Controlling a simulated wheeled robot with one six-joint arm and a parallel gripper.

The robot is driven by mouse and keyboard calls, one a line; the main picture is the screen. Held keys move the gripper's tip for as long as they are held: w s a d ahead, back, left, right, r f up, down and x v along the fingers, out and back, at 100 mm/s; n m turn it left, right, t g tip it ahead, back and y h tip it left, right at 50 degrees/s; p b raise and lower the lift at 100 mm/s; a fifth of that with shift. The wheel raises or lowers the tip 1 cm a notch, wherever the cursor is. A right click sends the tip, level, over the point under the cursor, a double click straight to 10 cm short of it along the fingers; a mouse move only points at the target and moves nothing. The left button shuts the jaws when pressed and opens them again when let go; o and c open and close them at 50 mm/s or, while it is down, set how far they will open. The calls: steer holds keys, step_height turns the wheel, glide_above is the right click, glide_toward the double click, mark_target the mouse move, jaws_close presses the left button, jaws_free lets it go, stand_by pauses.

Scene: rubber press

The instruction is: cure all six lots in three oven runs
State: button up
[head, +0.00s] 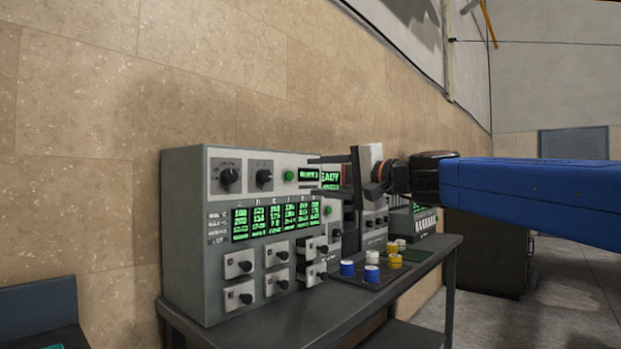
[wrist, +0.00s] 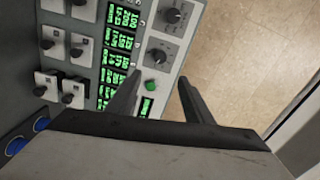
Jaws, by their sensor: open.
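The grey oven console (head: 182,235) stands on the table against the wall. Its front has two black knobs (head: 247,176), a green button (head: 289,176), green-lit tables of figures (head: 277,219) and several light plates with black handles (head: 239,263). A small display (head: 330,176) ends in "EADY", its start hidden by my gripper. Two blue (head: 347,268), two white (head: 372,257) and two yellow (head: 394,261) lots stand on a dark mat. My gripper (head: 312,175) is open and empty before the upper console. In the wrist view its fingers (wrist: 160,76) flank the area by a green button (wrist: 152,86); contact is unclear.
The dark table (head: 290,322) carries the console and the mat (head: 415,255). Further units with displays (head: 425,222) stand behind the lots. A dark cabinet (head: 487,255) is on the floor at right. A blue-grey object (head: 40,310) is at lower left. Table front is bare.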

steer(key=shift+s+d, duration=0.1)
steer(key=shift+d, duration=0.05)
steer(key=shift+c, duration=0.2)
steer(key=c, duration=0.5)
steer(key=shift+m, duration=0.9)
steer(key=w+d, duration=0.1)
steer(key=w, duration=0.2)
steer(key=w+d, duration=0.1)
steer(key=w, duration=0.2)
steer(key=w+d, duration=0.2)
steer(key=w, duration=0.1)
steer(key=shift+w+d, duration=0.1)
steer(key=shift+w, duration=0.15)
jaws_close()
